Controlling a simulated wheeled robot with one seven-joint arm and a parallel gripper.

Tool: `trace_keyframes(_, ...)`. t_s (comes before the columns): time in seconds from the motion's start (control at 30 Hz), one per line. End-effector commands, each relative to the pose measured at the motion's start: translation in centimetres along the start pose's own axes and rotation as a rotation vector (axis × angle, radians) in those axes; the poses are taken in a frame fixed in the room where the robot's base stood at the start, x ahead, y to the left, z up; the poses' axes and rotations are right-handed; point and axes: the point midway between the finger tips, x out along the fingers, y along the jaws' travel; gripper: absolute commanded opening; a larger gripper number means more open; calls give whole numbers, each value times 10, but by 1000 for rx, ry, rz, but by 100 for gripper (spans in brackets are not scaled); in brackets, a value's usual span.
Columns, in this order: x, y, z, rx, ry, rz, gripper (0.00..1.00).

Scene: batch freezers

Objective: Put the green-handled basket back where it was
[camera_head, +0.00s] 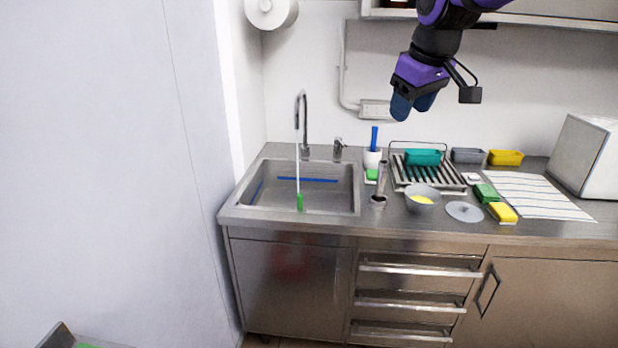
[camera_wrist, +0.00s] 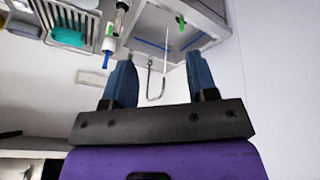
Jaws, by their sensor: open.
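I cannot make out a green-handled basket for certain in either view. A thin white upright line with a green end (camera_head: 299,202) shows at the sink (camera_head: 357,190); what it belongs to is unclear. The green end also shows in the wrist view (camera_wrist: 181,22). A teal container (camera_head: 422,157) sits on the drying rack (camera_head: 450,186) and shows in the wrist view (camera_wrist: 68,37). My gripper (camera_head: 413,106) is open and empty, raised in front of the wall above the counter. Its two blue fingers stand apart in the wrist view (camera_wrist: 160,75).
Right of the sink are a bowl (camera_head: 422,199), a round lid (camera_head: 465,211), sponges (camera_head: 503,212) and a striped cloth (camera_head: 527,196). Grey (camera_head: 467,155) and yellow (camera_head: 506,157) containers stand behind. A white box (camera_head: 586,157) stands at right. A pale panel (camera_head: 100,170) fills the left.

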Motion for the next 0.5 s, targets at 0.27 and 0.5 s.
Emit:
trace_keyframes(0.27,51,6,-67,-131,-10,-52,53)
trace_keyframes(0.5,102,7,-117,-235,-7,-101,53)
